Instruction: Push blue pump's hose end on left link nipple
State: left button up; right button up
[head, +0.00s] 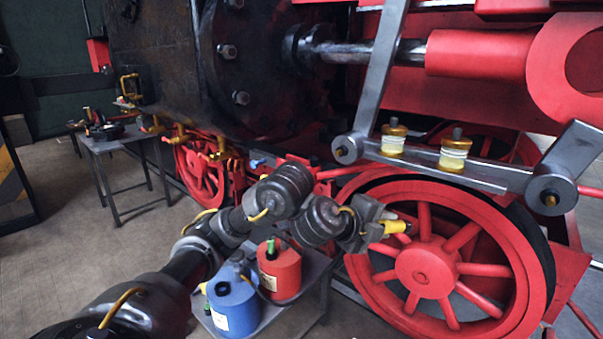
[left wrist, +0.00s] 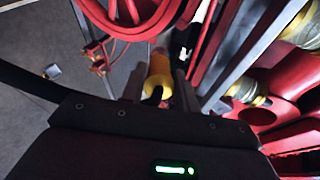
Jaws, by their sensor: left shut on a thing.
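My left gripper (head: 385,228) is in front of the big red wheel, shut on a yellow piece (head: 397,227). In the left wrist view the yellow piece (left wrist: 160,74) sits between the fingers (left wrist: 158,88). I cannot tell for certain that it is the blue pump's hose end. The blue pump (head: 233,305) stands on a low table below my left arm, beside a red pump (head: 280,270). The grey link bar (head: 455,168) above the wheel carries two brass-and-glass oilers (head: 393,139). I cannot pick out the left nipple. My right gripper is out of view.
The red spoked wheel (head: 426,265) and steel rods crowd the space around the gripper. A dark cylinder (head: 250,70) hangs above. A grey side table (head: 120,140) with tools stands at the left.

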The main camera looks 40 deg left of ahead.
pick_arm(q)
jog(key=s+a+r+n+t+y+b, duration=0.1)
jog(key=s+a+r+n+t+y, duration=0.2)
jog(key=a, duration=0.8)
jog(key=a+r+t+y+b, duration=0.15)
jog(key=a+r, duration=0.35)
jog(key=a, duration=0.5)
jog(key=shift+t, duration=0.25)
jog(key=shift+w+f+b, duration=0.1)
jog(key=shift+w+b, duration=0.85)
jog(key=shift+w, duration=1.3)
jog(key=shift+w, duration=0.25)
jog(key=shift+w+a+n+b, duration=0.15)
jog(key=shift+w+b, duration=0.25)
jog(key=shift+w, duration=0.1)
jog(key=shift+w+a+n+b, duration=0.1)
jog(key=shift+w+n+b, duration=0.05)
jog(key=shift+w+b, duration=0.3)
jog(key=shift+w, duration=0.2)
